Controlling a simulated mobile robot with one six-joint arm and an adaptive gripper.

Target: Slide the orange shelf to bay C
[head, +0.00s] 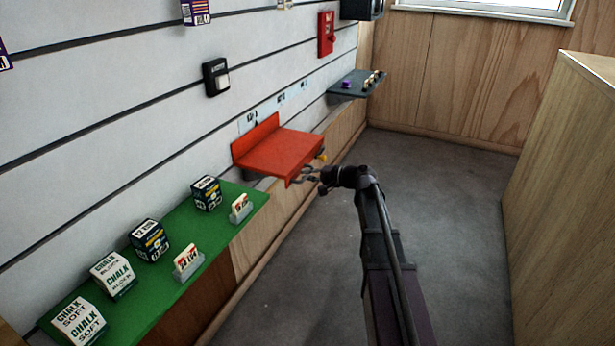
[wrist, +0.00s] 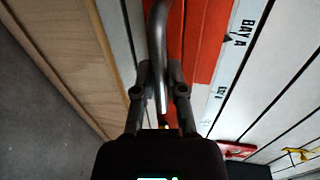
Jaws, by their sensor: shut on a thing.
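The orange shelf (head: 283,152) hangs on the white slatted wall, level, with nothing on it. A grey metal bar handle (wrist: 158,35) runs along its front edge. My gripper (head: 312,175) is at that front edge, and in the wrist view its two fingers (wrist: 160,85) are shut around the bar. The orange shelf (wrist: 200,45) fills the top middle there. A label strip beside it reads BAY A (wrist: 241,32), with a dark pointer by it. In the head view, small bay labels (head: 281,99) continue to the right; their letters are too small to read.
A green shelf (head: 225,232) with chalk boxes and price cards is nearer, at left. A grey shelf (head: 345,88) with small items lies beyond, on the right. A red box (head: 326,34) hangs above. A wooden cabinet (head: 570,180) stands right; the floor between is clear.

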